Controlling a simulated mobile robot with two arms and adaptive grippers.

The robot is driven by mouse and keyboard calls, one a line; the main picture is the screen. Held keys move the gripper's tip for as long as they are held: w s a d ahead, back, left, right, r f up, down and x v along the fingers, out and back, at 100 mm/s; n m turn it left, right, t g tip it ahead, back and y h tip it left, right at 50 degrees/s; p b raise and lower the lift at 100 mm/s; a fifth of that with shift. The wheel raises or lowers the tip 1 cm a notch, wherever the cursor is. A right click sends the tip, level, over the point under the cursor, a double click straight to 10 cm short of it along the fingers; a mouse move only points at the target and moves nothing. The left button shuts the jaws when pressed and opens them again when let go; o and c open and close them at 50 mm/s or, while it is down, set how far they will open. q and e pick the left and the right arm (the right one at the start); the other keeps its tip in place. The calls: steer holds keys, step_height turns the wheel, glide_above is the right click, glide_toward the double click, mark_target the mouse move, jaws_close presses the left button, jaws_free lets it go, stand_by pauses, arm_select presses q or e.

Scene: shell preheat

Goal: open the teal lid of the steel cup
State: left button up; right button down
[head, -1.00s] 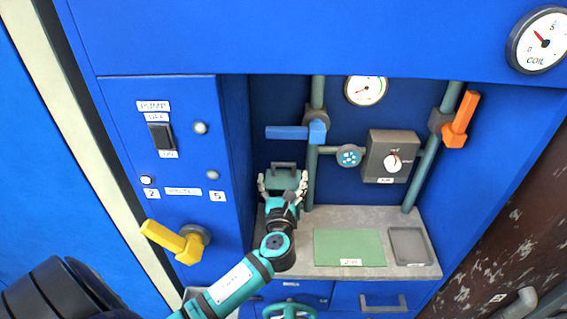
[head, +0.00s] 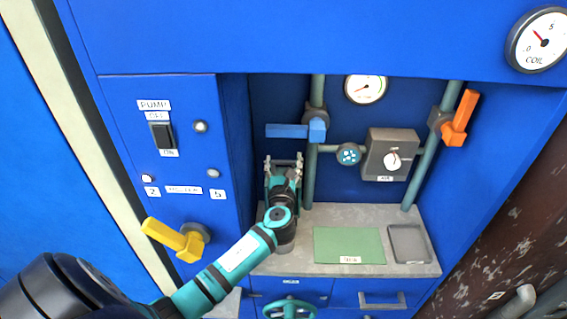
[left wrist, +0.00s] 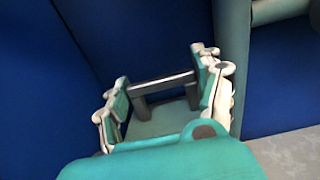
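The teal lid (left wrist: 165,122) with its grey arched handle (left wrist: 163,84) shows in the left wrist view, between the fingers of my left gripper (left wrist: 163,98). The fingers are spread wide, one on each side of the handle, and do not appear to press on it. In the head view my left gripper (head: 284,165) is at the left end of the recess and covers most of the lid. The steel cup is hidden, and I cannot tell how the lid sits on it. My right gripper is not in view.
A blue lever valve (head: 290,131) is just above the gripper, on a vertical pipe. A grey box with a knob (head: 390,160) is to the right. The grey shelf (head: 300,268) holds a green mat (head: 348,243) and a grey tray (head: 408,258). A yellow lever (head: 165,236) sticks out at left.

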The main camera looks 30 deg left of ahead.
arm_select(q)
steer(key=shift+f, duration=0.1)
steer(key=c, duration=1)
steer(key=shift+s+d+r+p, duration=0.15)
steer(key=shift+r+p, duration=0.05)
steer(key=shift+p, duration=0.2)
steer(key=shift+s+d+p, duration=0.35)
steer(key=shift+s, duration=0.2)
steer(key=shift+c, duration=0.2)
steer(key=shift+s+d+f+t+b, duration=0.25)
steer(key=shift+s+f+t+b, duration=0.15)
steer(key=shift+b, duration=0.8)
steer(key=shift+s+d+r+y+p, duration=0.15)
steer(key=shift+s+d+r+p, duration=0.1)
steer(key=shift+s+d+r, duration=0.15)
steer(key=shift+s+d+r+y+p, duration=0.15)
steer(key=shift+s+r+p, duration=0.1)
steer(key=shift+s, duration=0.25)
steer(key=shift+s+f, duration=0.1)
steer(key=o, duration=1.7)
steer(key=shift+s+d, duration=0.1)
steer(key=v, duration=1.1)
steer(key=shift+s+d, duration=0.2)
steer(key=shift+s, duration=0.1)
